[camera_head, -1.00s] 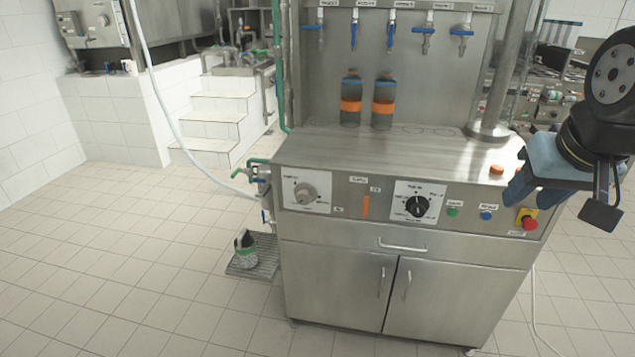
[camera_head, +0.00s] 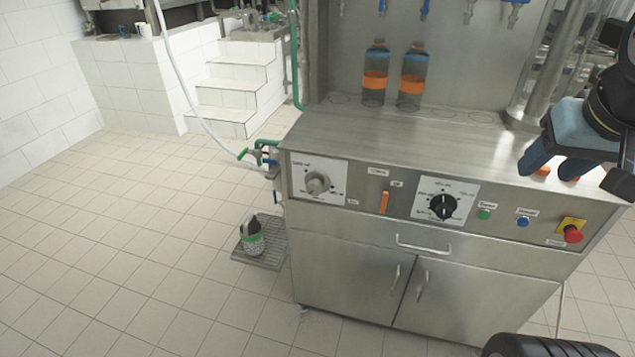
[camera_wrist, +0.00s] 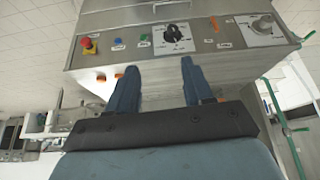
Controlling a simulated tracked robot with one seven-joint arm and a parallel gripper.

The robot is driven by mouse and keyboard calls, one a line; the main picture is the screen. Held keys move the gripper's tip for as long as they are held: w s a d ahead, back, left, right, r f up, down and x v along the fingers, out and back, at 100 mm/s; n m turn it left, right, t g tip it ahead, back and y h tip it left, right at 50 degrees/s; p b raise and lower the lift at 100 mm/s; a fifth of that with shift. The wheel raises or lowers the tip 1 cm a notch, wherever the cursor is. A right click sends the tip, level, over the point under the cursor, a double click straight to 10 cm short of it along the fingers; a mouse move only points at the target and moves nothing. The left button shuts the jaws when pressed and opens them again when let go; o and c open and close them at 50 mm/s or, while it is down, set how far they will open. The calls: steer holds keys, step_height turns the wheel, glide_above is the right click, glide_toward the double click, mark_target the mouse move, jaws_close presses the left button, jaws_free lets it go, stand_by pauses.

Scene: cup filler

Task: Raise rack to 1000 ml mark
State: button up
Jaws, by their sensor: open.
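The filler machine has a row of blue and metal taps (camera_head: 424,8) along the top, partly cut off; I take this row as the rack. Two bottles with orange bands (camera_head: 374,88) (camera_head: 411,90) stand on the steel top below the taps. On the front panel are a silver knob (camera_head: 317,183), an orange lever (camera_head: 384,202) and a black knob (camera_head: 442,206), each knob on a white scale plate. The plate markings are too small to read. My gripper (camera_head: 548,165) is open and empty at the machine's right end. In the wrist view my gripper's blue fingers (camera_wrist: 160,68) point toward the panel, apart from it.
Green, blue and red buttons (camera_head: 573,236) sit at the panel's right. A drawer and two doors (camera_head: 352,273) are below. A floor grate (camera_head: 258,250) with a small container stands at left, near pipes and a hose. Open tiled floor lies left of the machine.

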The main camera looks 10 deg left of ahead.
steer(key=shift+o, duration=0.7)
steer(key=shift+w+f, duration=0.1)
steer(key=shift+f, duration=0.1)
steer(key=shift+o, duration=1.3)
steer(key=w+f+n+g+h, duration=0.1)
steer(key=f+n, duration=0.1)
steer(key=w+f+n+g+h, duration=0.1)
steer(key=w+f+n+g, duration=0.1)
steer(key=shift+w+a, duration=0.1)
steer(key=w+a+f+n+g+h, duration=0.1)
steer(key=w+a+f+n+h, duration=0.1)
steer(key=w+f+n+h, duration=0.25)
steer(key=n+t+y, duration=0.5)
steer(key=n+t, duration=1.1)
steer(key=n, duration=1.3)
glide_toward(313, 190)
steer(key=w, duration=0.6)
steer(key=w+d, duration=0.1)
steer(key=w, duration=0.2)
steer(key=shift+w+f, duration=0.15)
steer(key=shift+w, duration=0.1)
steer(key=shift+c, duration=0.3)
